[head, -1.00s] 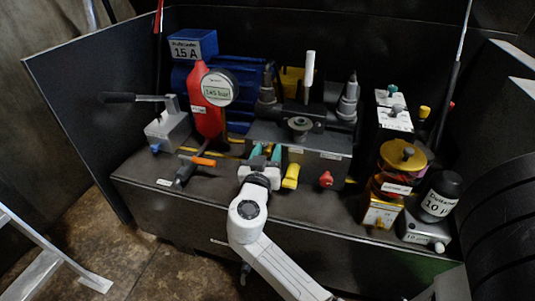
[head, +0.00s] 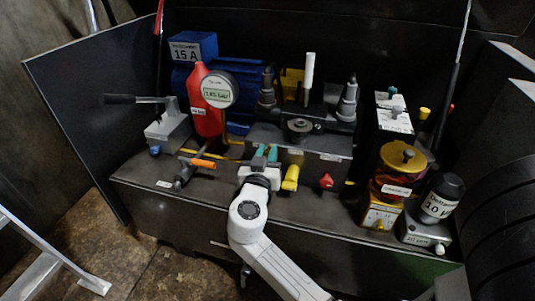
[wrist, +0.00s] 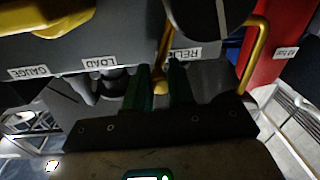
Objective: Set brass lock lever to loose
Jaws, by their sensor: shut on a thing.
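My gripper (head: 265,154) is at the front of the dark valve block, with its two teal fingers close together. In the wrist view my gripper (wrist: 160,84) has its green fingers on either side of a small brass lever (wrist: 160,78), below a label that seems to read "RELE…". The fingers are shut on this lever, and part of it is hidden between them. In the head view the lever is hidden by my gripper. Whether it is the lock lever cannot be read.
A yellow handle (head: 291,177) is close to my gripper's right, with a red knob (head: 326,181) beyond. An orange-handled lever (head: 202,162) and a red bottle (head: 206,115) are to the left. A brass wheel (head: 403,156) stands at the right. The bench front has some bare room.

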